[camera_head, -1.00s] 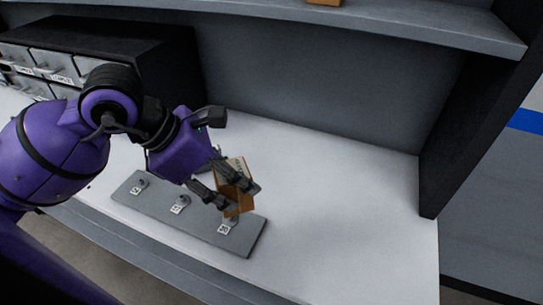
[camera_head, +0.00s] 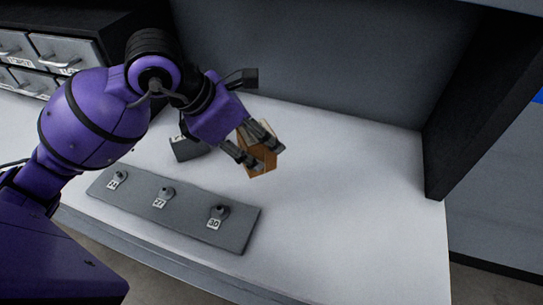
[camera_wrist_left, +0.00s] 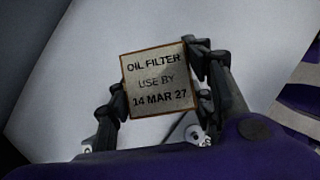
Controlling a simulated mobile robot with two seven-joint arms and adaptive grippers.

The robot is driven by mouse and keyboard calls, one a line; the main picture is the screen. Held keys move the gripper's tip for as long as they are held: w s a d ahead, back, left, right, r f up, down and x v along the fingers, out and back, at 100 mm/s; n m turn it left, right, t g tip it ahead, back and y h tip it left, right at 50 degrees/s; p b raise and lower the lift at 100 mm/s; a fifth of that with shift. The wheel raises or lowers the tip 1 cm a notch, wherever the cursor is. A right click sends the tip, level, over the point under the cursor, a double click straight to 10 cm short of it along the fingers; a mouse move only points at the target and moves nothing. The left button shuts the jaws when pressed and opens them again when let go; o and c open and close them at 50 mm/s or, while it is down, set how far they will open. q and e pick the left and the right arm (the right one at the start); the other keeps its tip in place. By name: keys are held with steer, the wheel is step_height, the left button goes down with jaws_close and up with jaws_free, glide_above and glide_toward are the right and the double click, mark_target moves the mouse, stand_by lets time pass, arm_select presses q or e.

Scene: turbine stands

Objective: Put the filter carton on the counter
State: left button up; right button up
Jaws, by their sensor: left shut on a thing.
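The filter carton (camera_head: 262,158) is a small brown box, held between the fingers of my left gripper (camera_head: 258,153) over the white counter (camera_head: 340,200). In the left wrist view the carton (camera_wrist_left: 158,80) shows a label reading "OIL FILTER USE BY 14 MAR 27". The left gripper's fingers (camera_wrist_left: 160,95) are shut on its two sides. I cannot tell whether the carton's bottom touches the counter. My right gripper is not in view.
A grey strip with several numbered pegs (camera_head: 180,222) lies along the counter's front. A dark grey object (camera_head: 188,148) stands behind the gripper. Drawers (camera_head: 60,52) are at the left, a dark side panel (camera_head: 465,120) at the right. The counter's right part is clear.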

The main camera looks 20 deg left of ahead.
arm_select(q)
steer(key=x, duration=0.4)
steer(key=shift+w+f, duration=0.3)
steer(key=shift+w, duration=0.15)
steer(key=shift+w+f, duration=0.1)
steer(key=shift+f, duration=0.05)
steer(key=f, duration=0.3)
steer(key=shift+w+d, duration=0.3)
steer(key=shift+w, duration=0.05)
steer(key=shift+f, duration=0.5)
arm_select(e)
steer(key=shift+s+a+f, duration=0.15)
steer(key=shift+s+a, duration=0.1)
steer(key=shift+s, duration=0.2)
arm_select(q)
steer(key=o, duration=1.5)
